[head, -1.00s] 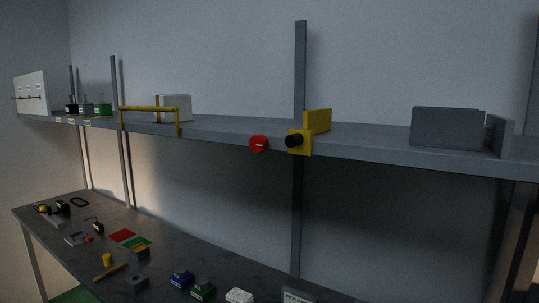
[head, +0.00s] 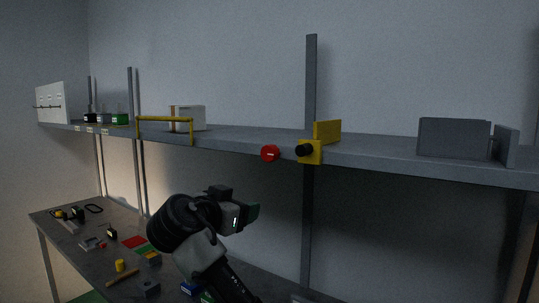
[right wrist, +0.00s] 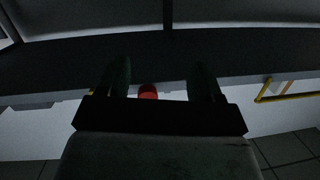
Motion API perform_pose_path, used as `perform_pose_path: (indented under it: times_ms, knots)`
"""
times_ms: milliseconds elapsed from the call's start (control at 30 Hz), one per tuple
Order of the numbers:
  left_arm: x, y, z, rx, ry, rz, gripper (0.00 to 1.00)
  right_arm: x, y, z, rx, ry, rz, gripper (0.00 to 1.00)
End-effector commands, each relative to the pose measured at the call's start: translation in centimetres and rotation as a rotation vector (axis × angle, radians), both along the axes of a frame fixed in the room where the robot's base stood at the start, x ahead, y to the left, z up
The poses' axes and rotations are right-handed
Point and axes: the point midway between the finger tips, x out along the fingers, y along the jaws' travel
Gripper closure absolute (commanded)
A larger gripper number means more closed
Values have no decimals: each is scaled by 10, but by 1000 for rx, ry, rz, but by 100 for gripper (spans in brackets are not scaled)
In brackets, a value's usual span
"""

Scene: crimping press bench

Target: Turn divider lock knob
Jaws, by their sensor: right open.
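A round red knob (head: 270,153) with a pale mark sits on the shelf's front edge. Right beside it, a yellow divider (head: 327,131) with a yellow block at the edge carries a black knob (head: 304,150). I cannot tell from the look alone which knob is the lock. My right gripper (head: 251,213) is in the head view, below and left of the red knob and apart from it. In the right wrist view the gripper (right wrist: 160,78) is open and empty, with the red knob (right wrist: 148,91) showing between its fingers. My left gripper is out of view.
The shelf (head: 370,160) runs across the view. A yellow handle bar (head: 165,119), a white box (head: 188,117) and grey plates (head: 454,138) stand on it. Below, the bench (head: 75,240) holds several small parts. The space before the red knob looks clear.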

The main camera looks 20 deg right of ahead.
Motion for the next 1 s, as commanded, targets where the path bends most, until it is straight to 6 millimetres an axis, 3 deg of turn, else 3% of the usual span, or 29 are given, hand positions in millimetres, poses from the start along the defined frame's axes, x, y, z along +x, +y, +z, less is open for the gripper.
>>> perform_pose_path:
  times_ms: [33, 100, 233, 433, 800, 1000]
  knots:
    - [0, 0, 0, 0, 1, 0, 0, -6, 4, 33, -4, -75, -32, 34]
    - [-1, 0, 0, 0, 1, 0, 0, -14, 7, 64, -4, -152, -72, 34]
    - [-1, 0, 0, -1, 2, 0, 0, -24, 11, 94, -3, -233, -111, 34]
    - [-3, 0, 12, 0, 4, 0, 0, -17, -2, 103, -3, -249, -122, 34]
    - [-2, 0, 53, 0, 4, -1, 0, 25, -56, 104, -4, -246, -122, 34]
    - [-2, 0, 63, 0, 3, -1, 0, 38, -71, 101, -2, -246, -119, 34]
